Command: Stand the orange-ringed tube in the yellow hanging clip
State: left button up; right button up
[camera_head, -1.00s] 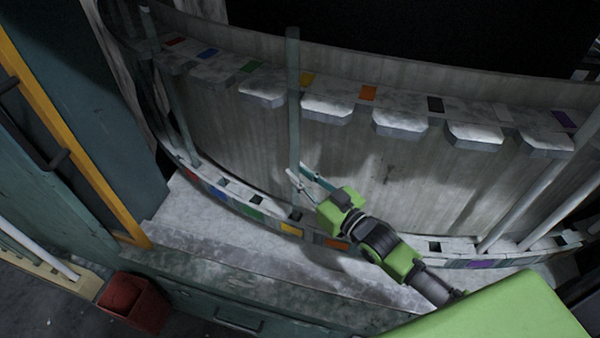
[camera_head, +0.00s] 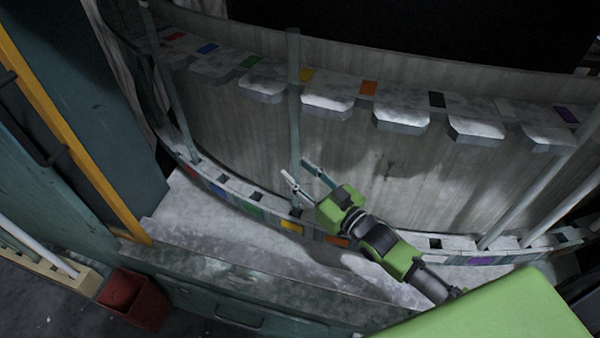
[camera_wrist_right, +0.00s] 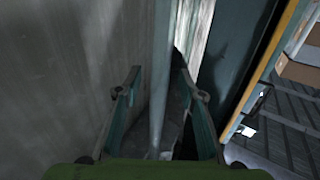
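A pale grey-green tube (camera_head: 294,100) stands upright at the yellow place of the curved rack, running past the upper ledge by the yellow mark (camera_head: 306,75) down to the lower ledge near the lower yellow mark (camera_head: 291,227). No orange ring shows on it. Whether its foot is seated in the socket I cannot tell. My right gripper (camera_head: 295,168) is open around the tube's lower part. In the right wrist view the tube (camera_wrist_right: 161,60) runs between the spread fingers, with gaps on both sides. My left gripper is out of view.
Other tubes stand at the left (camera_head: 175,100) and right (camera_head: 530,195) of the rack. Colour marks line both ledges, with an orange one (camera_head: 368,88) right of yellow. A red bin (camera_head: 133,300) and a pale rack with tubes (camera_head: 75,282) are at lower left.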

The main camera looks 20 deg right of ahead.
jog(key=shift+s+d, duration=0.1)
jog(key=shift+s, duration=0.05)
jog(key=shift+s+d+f, duration=0.1)
jog(key=shift+s, duration=0.2)
jog(key=v, duration=1.1)
